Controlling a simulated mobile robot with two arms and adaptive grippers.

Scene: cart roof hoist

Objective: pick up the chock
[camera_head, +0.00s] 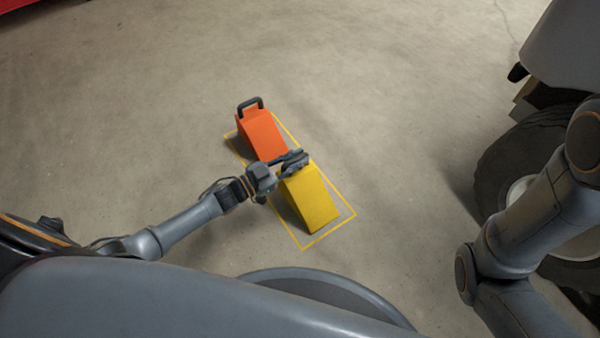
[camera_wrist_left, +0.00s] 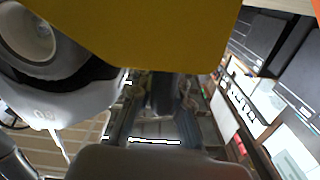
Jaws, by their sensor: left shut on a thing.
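Two wedge chocks are in the head view, a yellow chock (camera_head: 314,199) and an orange chock (camera_head: 261,134) with a dark handle on top. My left gripper (camera_head: 294,162) is at the upper end of the yellow chock, shut on its handle, which is mostly hidden by the fingers. In the left wrist view the yellow chock (camera_wrist_left: 150,35) fills the top, close to the fingers (camera_wrist_left: 160,105). I cannot tell whether it is just clear of the floor. My right gripper is out of view.
A yellow outline (camera_head: 327,237) on the concrete floor surrounds both chocks. A vehicle with a large dark wheel (camera_head: 507,165) stands at the right. Floor above and between is clear. A red object (camera_head: 25,4) is at the top left corner.

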